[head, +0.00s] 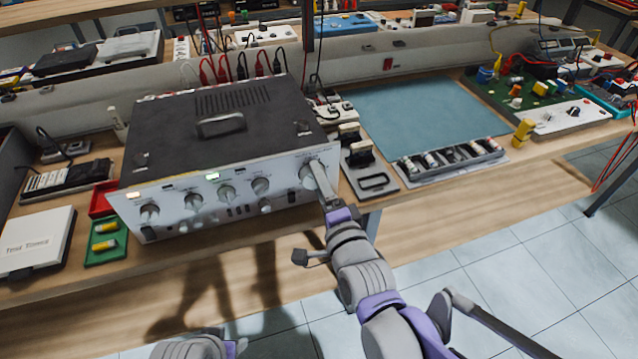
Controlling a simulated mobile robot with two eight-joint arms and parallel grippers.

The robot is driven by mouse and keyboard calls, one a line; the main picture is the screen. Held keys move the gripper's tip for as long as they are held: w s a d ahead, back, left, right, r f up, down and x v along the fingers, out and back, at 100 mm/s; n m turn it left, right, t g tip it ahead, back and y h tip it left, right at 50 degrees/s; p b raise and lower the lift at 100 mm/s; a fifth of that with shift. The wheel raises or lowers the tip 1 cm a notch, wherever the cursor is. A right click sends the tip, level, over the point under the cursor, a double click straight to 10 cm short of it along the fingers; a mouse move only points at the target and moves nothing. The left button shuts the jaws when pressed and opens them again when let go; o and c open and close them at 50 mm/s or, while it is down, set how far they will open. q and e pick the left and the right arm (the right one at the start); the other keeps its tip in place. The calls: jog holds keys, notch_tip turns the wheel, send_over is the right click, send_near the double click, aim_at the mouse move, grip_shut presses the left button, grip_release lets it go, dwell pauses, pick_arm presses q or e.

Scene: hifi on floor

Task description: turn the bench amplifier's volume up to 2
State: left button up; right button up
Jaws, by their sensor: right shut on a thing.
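The bench amplifier (215,155) stands on the wooden bench, with a black top and a silver front panel. Several small knobs sit along its panel, and a larger knob (307,174) is at the panel's right end. My right gripper (318,178) is at that larger knob and shut on it; the fingers partly cover the knob. The panel's scale marks are too small to read, so the knob's setting cannot be told. My left arm shows only as a piece at the bottom edge, and its gripper is not in view.
Right of the amplifier are a dark metal plate with a handle (374,182), a blue-green mat (415,115) and a tray of small parts (450,160). Left are a white box (36,240) and a green tray (105,248). Cables rise behind the amplifier. Floor in front is clear.

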jog(key=shift+f+m+b, duration=0.1)
jog(key=shift+m+b, duration=0.3)
jog(key=shift+m, duration=0.8)
jog(key=o, duration=1.4)
jog(key=shift+c, duration=0.2)
jog(key=p+v, duration=0.2)
jog(key=v, duration=0.9)
jog(key=shift+w, duration=0.1)
